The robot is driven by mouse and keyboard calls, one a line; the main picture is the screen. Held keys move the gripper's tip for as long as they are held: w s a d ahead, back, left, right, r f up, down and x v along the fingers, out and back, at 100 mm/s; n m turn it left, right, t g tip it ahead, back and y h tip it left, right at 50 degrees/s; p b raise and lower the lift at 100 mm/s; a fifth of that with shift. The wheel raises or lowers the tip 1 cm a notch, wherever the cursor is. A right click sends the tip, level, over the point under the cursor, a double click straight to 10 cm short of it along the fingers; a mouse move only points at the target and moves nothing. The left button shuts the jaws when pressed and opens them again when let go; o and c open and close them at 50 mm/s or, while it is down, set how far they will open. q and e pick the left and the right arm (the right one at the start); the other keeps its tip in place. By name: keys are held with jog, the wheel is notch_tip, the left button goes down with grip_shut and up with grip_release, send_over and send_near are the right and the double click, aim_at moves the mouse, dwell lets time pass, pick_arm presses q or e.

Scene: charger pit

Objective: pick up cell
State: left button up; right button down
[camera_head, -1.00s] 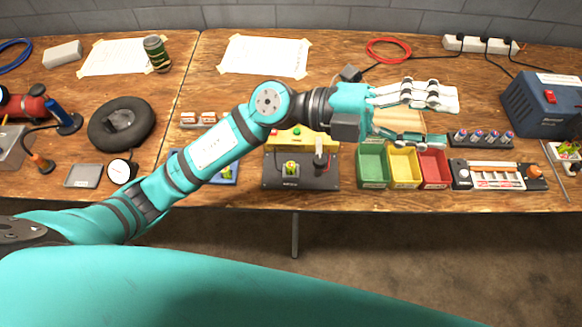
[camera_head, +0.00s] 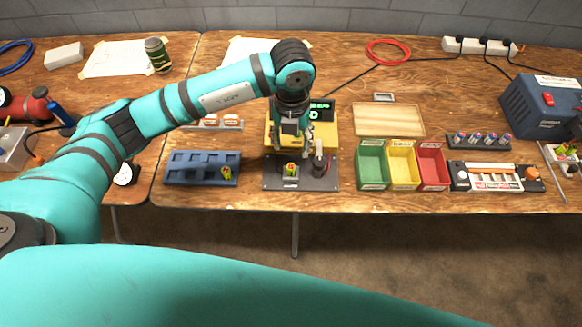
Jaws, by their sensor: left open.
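A small cell (camera_head: 291,169) with green and yellow colours stands in the dark test fixture (camera_head: 272,183) at the table's front middle. A similar cell (camera_head: 227,172) is in the front right pocket of the blue tray (camera_head: 203,158) to the left. My left gripper (camera_head: 301,147) is open and points down over the fixture, just behind the cell as seen here. It hides part of the yellow tester (camera_head: 270,132) and its lit green display. I cannot tell whether the fingers touch anything. My right gripper is not in view.
A dark post (camera_head: 319,163) stands on the fixture, right of the cell. Green (camera_head: 371,168), yellow (camera_head: 402,170) and red (camera_head: 432,168) bins are to the right. A rack of several cells (camera_head: 480,143) and a wooden board (camera_head: 390,119) lie beyond.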

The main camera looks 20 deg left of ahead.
pick_arm(q)
send_over(291, 167)
notch_tip(291, 167, down, 5)
jog(key=shift+w+f+p, duration=0.1)
jog(key=shift+w+p, duration=0.05)
jog(key=shift+p, duration=0.15)
notch_tip(291, 167, down, 5)
jog(key=shift+r+p, duration=0.15)
jog(key=shift+p, duration=0.6)
jog(key=shift+f, duration=0.3)
jog(key=shift+c, duration=0.3)
grip_shut()
